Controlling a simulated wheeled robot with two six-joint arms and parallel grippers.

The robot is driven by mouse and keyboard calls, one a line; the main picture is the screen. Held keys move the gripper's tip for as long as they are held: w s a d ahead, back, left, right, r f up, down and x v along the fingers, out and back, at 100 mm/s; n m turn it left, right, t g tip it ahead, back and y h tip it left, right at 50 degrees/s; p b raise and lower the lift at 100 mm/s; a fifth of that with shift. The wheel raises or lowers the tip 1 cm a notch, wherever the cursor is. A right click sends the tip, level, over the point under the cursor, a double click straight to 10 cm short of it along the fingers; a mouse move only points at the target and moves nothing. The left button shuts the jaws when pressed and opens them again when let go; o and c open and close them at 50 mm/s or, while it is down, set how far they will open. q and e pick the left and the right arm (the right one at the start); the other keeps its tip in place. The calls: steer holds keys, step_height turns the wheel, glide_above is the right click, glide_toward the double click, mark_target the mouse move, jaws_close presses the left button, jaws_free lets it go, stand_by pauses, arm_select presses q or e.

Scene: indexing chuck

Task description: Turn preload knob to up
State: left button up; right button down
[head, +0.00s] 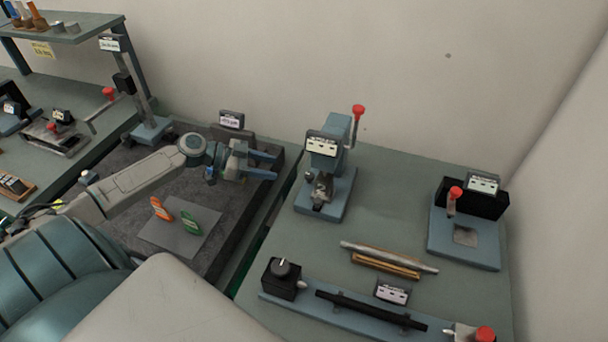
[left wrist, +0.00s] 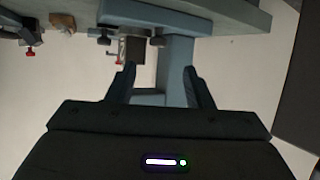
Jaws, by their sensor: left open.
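A black round knob (head: 282,267) with a light pointer line sits on a dark box at the left end of a long blue-grey fixture; I take it for the preload knob, though its label cannot be read. The pointer looks roughly upright in the head view. My left gripper (head: 273,165) is open and empty, held above the dark mat at the back, well away from this knob. Its two spread fingers also show in the left wrist view (left wrist: 160,75), with no knob between them. My right gripper is not in view.
The long fixture (head: 345,312) carries a dark bar and a red knob (head: 485,334). A blue-grey press (head: 325,165) with a red-tipped lever stands behind, and another station (head: 465,235) at right.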

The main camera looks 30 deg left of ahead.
mark_target(306, 175)
arm_select(q)
steer(key=p+x, duration=0.1)
steer(key=x, duration=0.2)
steer(key=p+x, duration=0.1)
steer(key=x, duration=0.2)
steer(key=p+x, duration=0.1)
steer(key=x, duration=0.1)
steer(key=shift+w+d+r+p, duration=0.1)
steer(key=shift+w+d+p, duration=0.1)
steer(key=shift+d+p, duration=0.25)
steer(key=shift+w+d+f, duration=0.35)
steer(key=shift+d, duration=0.05)
steer(key=shift+c, duration=0.5)
